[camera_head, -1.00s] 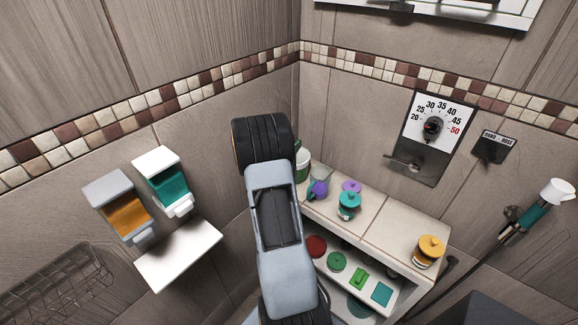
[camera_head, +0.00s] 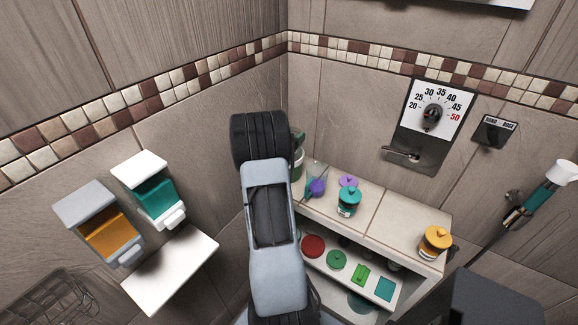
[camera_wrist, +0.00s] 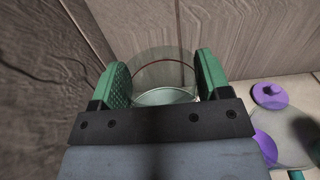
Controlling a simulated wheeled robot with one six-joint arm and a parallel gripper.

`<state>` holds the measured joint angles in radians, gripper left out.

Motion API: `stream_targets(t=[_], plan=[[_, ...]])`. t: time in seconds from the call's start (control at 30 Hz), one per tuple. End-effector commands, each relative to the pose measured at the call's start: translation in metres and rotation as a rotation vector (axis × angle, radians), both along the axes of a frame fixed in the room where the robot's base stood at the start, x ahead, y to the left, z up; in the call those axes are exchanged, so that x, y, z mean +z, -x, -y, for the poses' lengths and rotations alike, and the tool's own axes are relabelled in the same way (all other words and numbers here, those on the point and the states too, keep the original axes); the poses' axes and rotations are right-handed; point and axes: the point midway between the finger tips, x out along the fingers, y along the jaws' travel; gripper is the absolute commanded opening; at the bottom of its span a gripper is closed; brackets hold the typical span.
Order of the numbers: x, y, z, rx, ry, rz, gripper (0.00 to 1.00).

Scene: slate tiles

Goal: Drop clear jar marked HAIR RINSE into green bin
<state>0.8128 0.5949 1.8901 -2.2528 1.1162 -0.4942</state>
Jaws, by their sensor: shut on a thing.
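My gripper (camera_wrist: 157,90) shows in the wrist view with its two green pads closed on the sides of a clear jar (camera_wrist: 158,66). The jar is see-through, with the wall and a dark reddish line visible through it and a pale rounded edge low between the pads. No label can be read on it. In the head view, my arm hides most of the gripper and the jar; only a bit of green shows beside the arm's dark end. I cannot make out a green bin for certain.
Wall dispensers (camera_head: 150,190) and a white ledge (camera_head: 170,272) are left.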

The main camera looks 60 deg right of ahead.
Motion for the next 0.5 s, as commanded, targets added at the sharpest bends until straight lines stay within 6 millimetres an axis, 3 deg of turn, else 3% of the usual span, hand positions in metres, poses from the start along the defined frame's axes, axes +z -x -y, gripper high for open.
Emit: stream_targets(t=[0.2,0.5], plan=[[-0.021,0.001,0.001,-0.002,0.001,-0.001,0.43],[-0.022,0.002,0.001,-0.003,0.001,0.0,0.43]])
